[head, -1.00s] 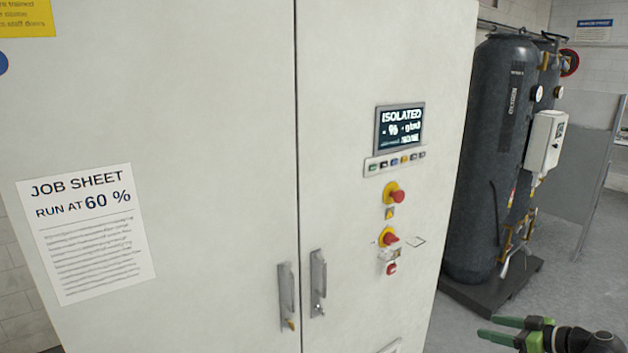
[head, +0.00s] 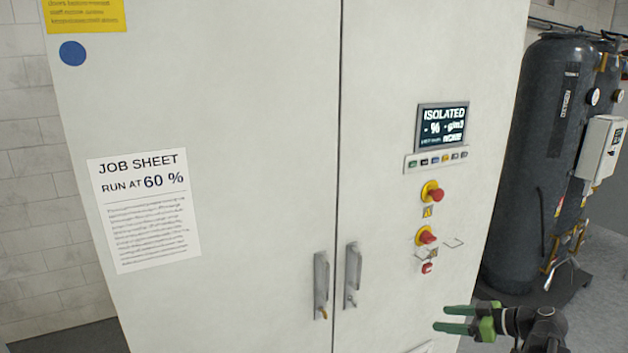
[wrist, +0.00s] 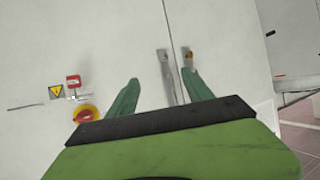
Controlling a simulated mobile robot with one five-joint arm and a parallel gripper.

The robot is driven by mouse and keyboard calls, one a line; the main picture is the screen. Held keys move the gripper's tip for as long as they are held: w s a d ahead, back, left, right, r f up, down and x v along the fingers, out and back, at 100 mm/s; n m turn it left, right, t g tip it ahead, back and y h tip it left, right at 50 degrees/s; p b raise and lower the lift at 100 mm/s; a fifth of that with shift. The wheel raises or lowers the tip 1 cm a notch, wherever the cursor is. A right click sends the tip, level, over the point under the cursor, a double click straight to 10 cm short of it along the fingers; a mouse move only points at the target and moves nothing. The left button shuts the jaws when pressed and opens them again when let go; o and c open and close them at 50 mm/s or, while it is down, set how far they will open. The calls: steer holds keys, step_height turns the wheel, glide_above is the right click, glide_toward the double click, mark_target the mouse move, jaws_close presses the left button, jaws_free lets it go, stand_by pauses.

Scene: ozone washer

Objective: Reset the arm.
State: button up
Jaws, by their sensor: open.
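My gripper (head: 452,319) is at the lower right of the head view, in front of the cabinet's right door. Its green fingers point left, are apart and hold nothing. In the wrist view my gripper (wrist: 158,92) shows its two fingers spread, with the pale cabinet front between and beyond them. My dark arm runs off to the right of the gripper in the head view.
The tall white cabinet (head: 240,90) has two door handles (head: 352,275), a display (head: 442,126) reading ISOLATED, and red knobs (head: 426,236). A job sheet (head: 145,210) says run at 60 %. A dark tank (head: 535,170) stands right. Bare floor (head: 603,300) shows at the lower right.

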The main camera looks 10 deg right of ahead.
steer(key=w+a+f+n+g, duration=0.1)
steer(key=w+a+f+g, duration=0.15)
steer(key=a, duration=0.85)
steer(key=w+a+f+n+g+b, duration=0.1)
steer(key=w+a+f+n+g, duration=0.15)
steer(key=a, duration=0.75)
steer(key=w+a+f+g, duration=0.1)
steer(key=a+f+g, duration=0.25)
steer(key=a, duration=0.75)
steer(key=s+a+f+m+g+h, duration=0.1)
steer(key=s+a+f+g+h, duration=0.2)
steer(key=a, duration=0.5)
steer(key=s+d+f+m+t+h, duration=0.1)
steer(key=d+f+m+h, duration=0.2)
steer(key=m, duration=0.6)
steer(key=d+h, duration=0.1)
steer(key=d, duration=0.1)
steer(key=shift+d+f+m+b, duration=0.15)
steer(key=shift+d+m+b, duration=0.2)
